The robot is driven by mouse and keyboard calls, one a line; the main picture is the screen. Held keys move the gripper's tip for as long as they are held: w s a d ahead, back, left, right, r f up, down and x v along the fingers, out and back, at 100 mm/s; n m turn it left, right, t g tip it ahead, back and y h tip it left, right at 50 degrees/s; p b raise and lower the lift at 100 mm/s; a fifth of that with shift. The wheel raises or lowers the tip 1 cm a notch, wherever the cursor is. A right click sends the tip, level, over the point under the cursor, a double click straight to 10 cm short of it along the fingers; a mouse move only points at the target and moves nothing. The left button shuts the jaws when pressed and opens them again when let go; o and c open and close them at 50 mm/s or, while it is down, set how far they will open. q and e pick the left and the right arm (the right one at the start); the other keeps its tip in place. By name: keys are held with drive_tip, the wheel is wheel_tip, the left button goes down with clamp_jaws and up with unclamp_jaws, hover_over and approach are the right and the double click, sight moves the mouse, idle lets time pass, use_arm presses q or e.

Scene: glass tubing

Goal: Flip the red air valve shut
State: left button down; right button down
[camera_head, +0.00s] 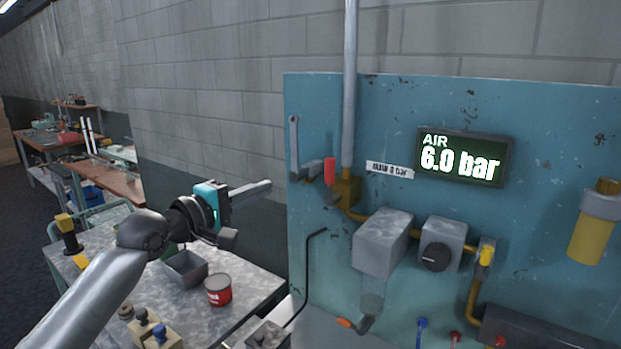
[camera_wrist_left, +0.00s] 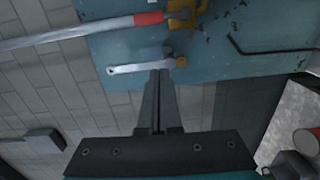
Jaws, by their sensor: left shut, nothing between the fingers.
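The red valve handle (camera_head: 330,172) stands upright beside the brass valve body (camera_head: 346,188) at the foot of the grey vertical pipe, on the blue panel. In the left wrist view the red handle (camera_wrist_left: 149,18) lies along the pipe, near the brass body (camera_wrist_left: 184,16). A grey lever (camera_head: 295,148) stands upright to its left; it also shows in the wrist view (camera_wrist_left: 138,67). My left gripper (camera_head: 268,187) is shut and empty, left of the panel. In the wrist view its fingertips (camera_wrist_left: 159,76) overlap the grey lever's lower edge; contact cannot be told. My right gripper is out of view.
A display (camera_head: 463,158) reads AIR 6.0 bar. A grey box (camera_head: 383,242), a black-knobbed regulator (camera_head: 441,245) and a yellow-handled valve (camera_head: 486,254) are on the panel. A red can (camera_head: 218,290) and a grey bin (camera_head: 186,269) stand on the table below my left arm.

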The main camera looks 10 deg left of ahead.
use_arm(q)
drive_tip(key=shift+a+r, duration=0.1)
drive_tip(key=shift+r, duration=0.5)
drive_tip(key=shift+w, duration=0.1)
drive_tip(key=w+d+p, duration=0.3)
drive_tip(key=w+d, duration=0.5)
drive_tip(key=shift+w+d, duration=0.15)
drive_tip(key=shift+f, duration=0.1)
idle(0.4)
